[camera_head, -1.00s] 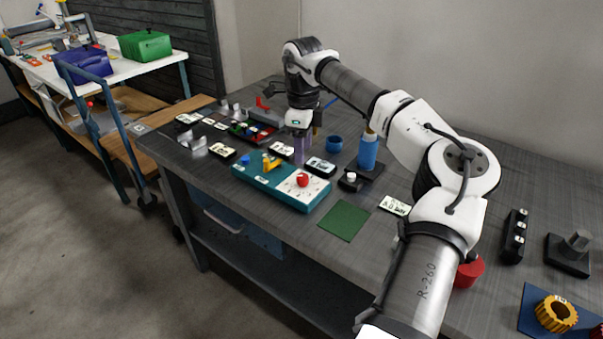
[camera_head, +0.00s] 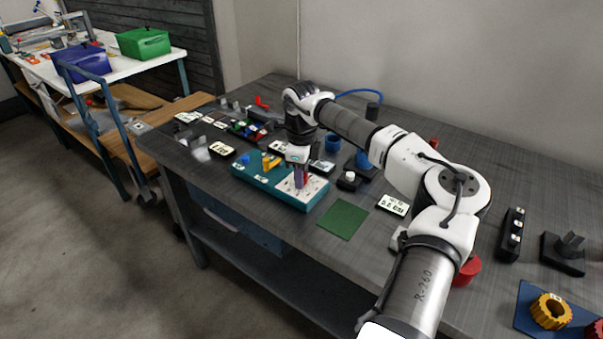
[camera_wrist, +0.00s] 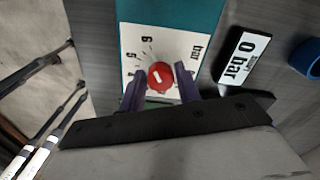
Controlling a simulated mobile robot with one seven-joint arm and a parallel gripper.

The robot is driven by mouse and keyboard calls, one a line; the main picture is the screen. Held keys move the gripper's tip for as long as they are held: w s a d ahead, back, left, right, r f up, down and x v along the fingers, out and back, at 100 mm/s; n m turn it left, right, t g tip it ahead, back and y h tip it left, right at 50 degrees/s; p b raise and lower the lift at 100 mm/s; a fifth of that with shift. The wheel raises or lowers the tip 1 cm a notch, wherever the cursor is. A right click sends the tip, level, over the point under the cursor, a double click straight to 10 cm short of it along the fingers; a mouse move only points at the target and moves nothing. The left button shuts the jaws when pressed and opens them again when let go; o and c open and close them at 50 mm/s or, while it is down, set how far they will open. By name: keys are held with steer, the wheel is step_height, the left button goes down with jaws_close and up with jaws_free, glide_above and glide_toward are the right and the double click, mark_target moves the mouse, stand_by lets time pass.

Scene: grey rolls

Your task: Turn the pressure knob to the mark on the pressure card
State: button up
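The red pressure knob (camera_wrist: 161,76) sits on the white dial plate (camera_wrist: 150,43) of the teal panel (camera_wrist: 178,12), with digits and "bar" printed around it. A pale mark shows on the knob; its exact reading is too small to tell. My gripper (camera_wrist: 159,84) is over the knob, one purple finger on each side, open with small gaps showing. In the head view my gripper (camera_head: 299,182) points down at the panel (camera_head: 248,172) and hides the knob. A black-framed white card (camera_wrist: 241,58) beside the panel reads what looks like "0 bar".
The panel also carries a yellow lever (camera_head: 270,163) and a blue knob (camera_head: 245,160). A black block with a white button (camera_head: 348,178), a blue cup (camera_head: 332,143) and another card (camera_head: 392,204) stand nearby. A green mat (camera_head: 343,219) lies clear in front.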

steer(key=c, duration=0.5)
steer(key=shift+n, duration=1.8)
steer(key=shift+c, duration=0.2)
steer(key=o, duration=1)
steer(key=shift+c, duration=0.2)
steer(key=shift+r, duration=0.1)
step_height(320, 180, up, 14)
steer(key=b, duration=0.1)
